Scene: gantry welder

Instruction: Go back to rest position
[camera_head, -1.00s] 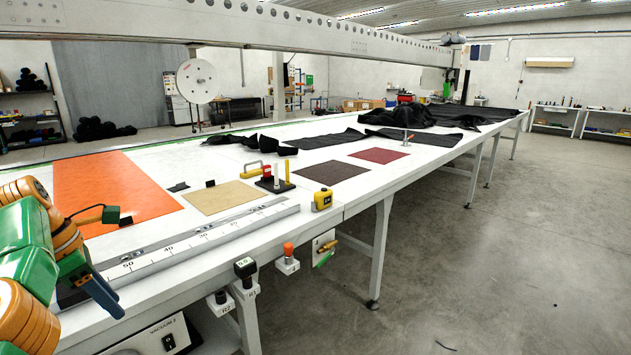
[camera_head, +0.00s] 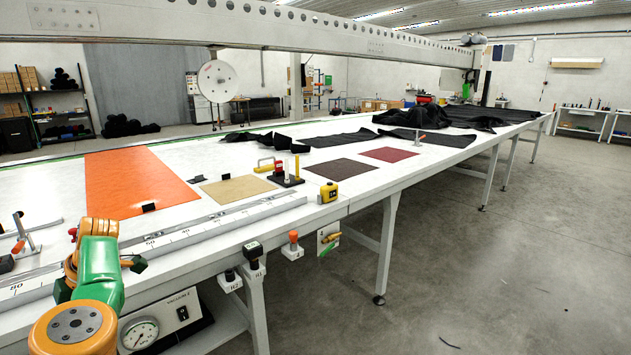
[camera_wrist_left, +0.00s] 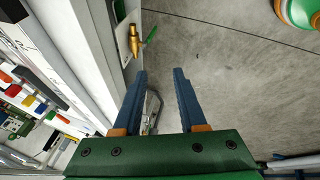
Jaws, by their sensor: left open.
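My left arm (camera_head: 98,275), green and orange, is folded at the lower left of the head view, beside the front edge of the long white table (camera_head: 240,235). Its gripper cannot be made out there. In the left wrist view my left gripper (camera_wrist_left: 160,75) shows two blue fingers apart with nothing between them. They point past the table's edge, with grey floor beyond. My right gripper is in neither view.
The table holds an orange sheet (camera_head: 138,183), a tan sheet (camera_head: 237,189), a metal ruler (camera_head: 215,220) and a yellow device (camera_head: 328,192). Knobs and a gauge box (camera_head: 160,322) sit along its front side.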

